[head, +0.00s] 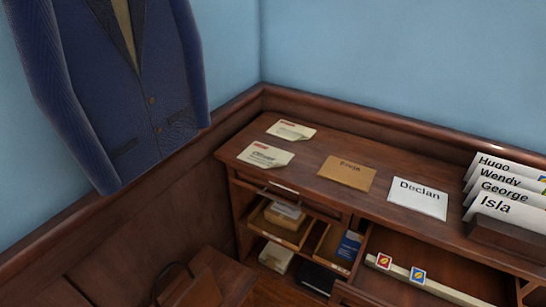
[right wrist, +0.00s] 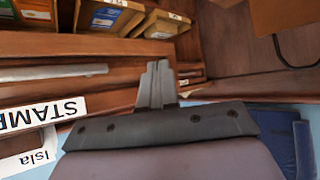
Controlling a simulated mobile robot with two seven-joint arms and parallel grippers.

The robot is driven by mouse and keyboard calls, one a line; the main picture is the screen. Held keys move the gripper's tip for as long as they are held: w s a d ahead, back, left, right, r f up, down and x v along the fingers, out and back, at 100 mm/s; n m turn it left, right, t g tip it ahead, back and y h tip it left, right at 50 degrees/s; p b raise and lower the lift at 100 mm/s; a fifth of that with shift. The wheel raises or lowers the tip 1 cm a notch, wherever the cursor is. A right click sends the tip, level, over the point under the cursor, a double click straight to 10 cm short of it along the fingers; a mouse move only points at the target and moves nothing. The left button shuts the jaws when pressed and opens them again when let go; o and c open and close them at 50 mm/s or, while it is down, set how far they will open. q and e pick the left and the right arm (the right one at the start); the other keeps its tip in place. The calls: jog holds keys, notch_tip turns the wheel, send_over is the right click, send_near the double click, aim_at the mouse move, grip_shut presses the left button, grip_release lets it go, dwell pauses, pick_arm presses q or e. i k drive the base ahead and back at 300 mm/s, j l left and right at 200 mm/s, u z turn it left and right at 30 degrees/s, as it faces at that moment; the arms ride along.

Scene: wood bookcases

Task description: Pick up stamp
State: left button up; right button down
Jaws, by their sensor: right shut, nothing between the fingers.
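Two small stamps, one with a red picture (head: 384,261) and one with a blue picture (head: 418,275), sit along a pale strip at the open drawer (head: 440,262) in the head view. My right gripper (right wrist: 158,85) shows in the right wrist view with its fingers together and empty. A white label reading "STAMP", cut off by the edge (right wrist: 42,114), is left of the gripper. No stamp is clearly visible in the wrist view. My left gripper is in neither view.
Name cards (head: 497,206) stand in a holder at right. Open cubbies (head: 290,222) hold small boxes. A blue jacket (head: 140,90) hangs at left.

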aim_at(417, 276)
jog(key=z, duration=1.35)
jog(key=i+l+u, duration=0.2)
jog(key=l, duration=0.75)
jog(key=k, duration=0.1)
